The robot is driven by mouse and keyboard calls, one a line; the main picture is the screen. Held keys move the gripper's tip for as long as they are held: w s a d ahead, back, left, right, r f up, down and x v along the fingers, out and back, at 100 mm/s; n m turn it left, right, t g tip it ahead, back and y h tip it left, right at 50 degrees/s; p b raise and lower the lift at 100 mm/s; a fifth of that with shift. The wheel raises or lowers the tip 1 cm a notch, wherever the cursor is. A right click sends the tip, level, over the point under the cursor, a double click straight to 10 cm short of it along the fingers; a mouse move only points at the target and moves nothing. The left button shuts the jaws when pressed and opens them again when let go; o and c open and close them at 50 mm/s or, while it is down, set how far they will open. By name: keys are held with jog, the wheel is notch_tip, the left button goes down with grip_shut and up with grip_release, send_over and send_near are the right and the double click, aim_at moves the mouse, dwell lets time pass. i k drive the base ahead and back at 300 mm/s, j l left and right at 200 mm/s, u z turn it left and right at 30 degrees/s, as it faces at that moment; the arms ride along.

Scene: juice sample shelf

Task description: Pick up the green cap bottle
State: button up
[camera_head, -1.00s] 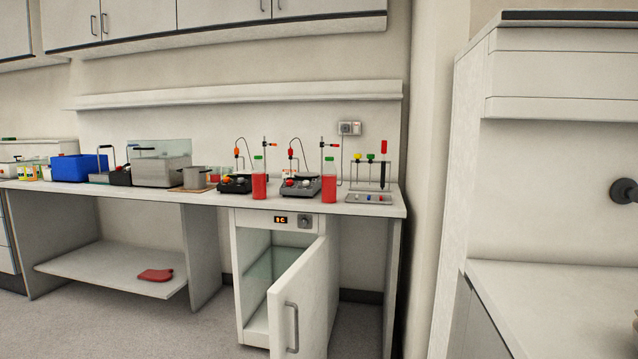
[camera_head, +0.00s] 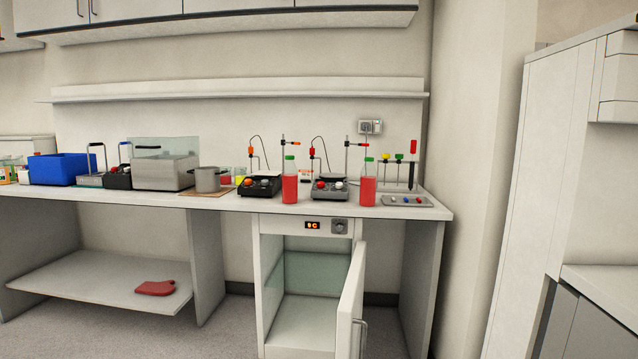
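Two bottles with green caps and red liquid stand upright on the white counter (camera_head: 225,201). The left green cap bottle (camera_head: 290,186) stands near the counter's front edge, in front of and between two dark stirrer plates. The right green cap bottle (camera_head: 368,187) stands to the right of the second stirrer plate. My gripper does not show in the view, so its opening and anything in it cannot be seen.
Below the counter, a small cabinet (camera_head: 312,226) with a lit display has its door (camera_head: 351,305) open, jutting forward. Stirrer plates (camera_head: 260,187) (camera_head: 330,189), a pot (camera_head: 208,180) and a blue bin (camera_head: 62,169) stand on the counter. Floor at lower left is clear.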

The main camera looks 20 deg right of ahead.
aim_at(368, 173)
jog(key=i+j+u, duration=0.1)
jog(key=i+j, duration=0.15)
jog(key=i, duration=0.25)
jog(key=i+j+u, duration=0.1)
jog(key=i, duration=0.4)
jog(key=i+j+u, duration=0.1)
jog(key=i+j, duration=0.2)
jog(key=i, duration=0.25)
jog(key=i+j+u, duration=0.1)
jog(key=i, duration=0.45)
jog(key=i+l+z, duration=0.1)
jog(key=i+z, duration=0.55)
jog(key=z, duration=0.15)
jog(key=i+j+z, duration=0.1)
jog(key=i+z, duration=0.25)
jog(key=i+j+z, duration=0.2)
jog(key=z, duration=0.2)
jog(key=i+l+z, duration=0.15)
jog(key=i+z, duration=0.6)
jog(key=i, duration=0.25)
